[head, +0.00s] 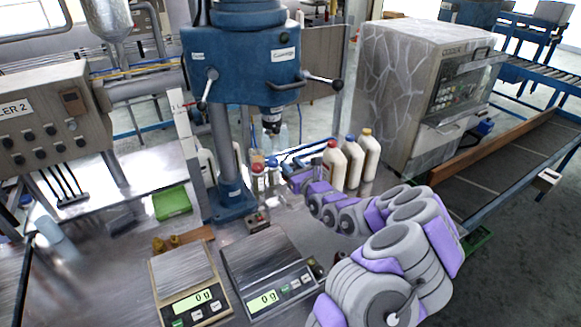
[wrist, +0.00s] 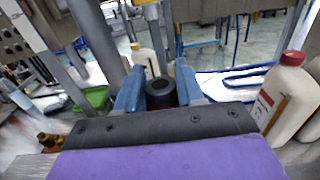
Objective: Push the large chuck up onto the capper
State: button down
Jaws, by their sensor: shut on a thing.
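The capper (head: 243,62) is a blue drill-press-like machine on a round column, left of centre in the head view. Its dark spindle end (head: 271,122) points down. My gripper (head: 281,168) is below and slightly right of that spindle in the head view, with a visible gap between them. In the wrist view, the blue fingers of my gripper (wrist: 158,82) are shut on the large chuck (wrist: 160,94), a black ring-shaped piece with an open hole facing up. It sits between both fingers. In the head view I cannot make out the chuck clearly.
White bottles with red and yellow caps (head: 351,160) stand right of my gripper. A red-capped bottle (wrist: 290,98) is close at right.

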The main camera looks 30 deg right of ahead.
aim_at(273, 138)
jog(key=shift+w+a+f, duration=0.1)
jog(key=shift+w+a, duration=0.05)
jog(key=shift+w, duration=0.55)
jog(key=w, duration=1.1)
jog(key=shift+w+r, duration=0.2)
jog(key=shift+r, duration=0.2)
jog(key=shift+a, duration=0.1)
jog(key=shift+r, duration=0.2)
jog(key=shift+s+r, duration=0.1)
jog(key=shift+r, duration=0.5)
jog(key=shift+r, duration=0.7)
dwell(1.2)
jog(key=c, duration=0.6)
grip_release()
jog(key=shift+f, duration=0.1)
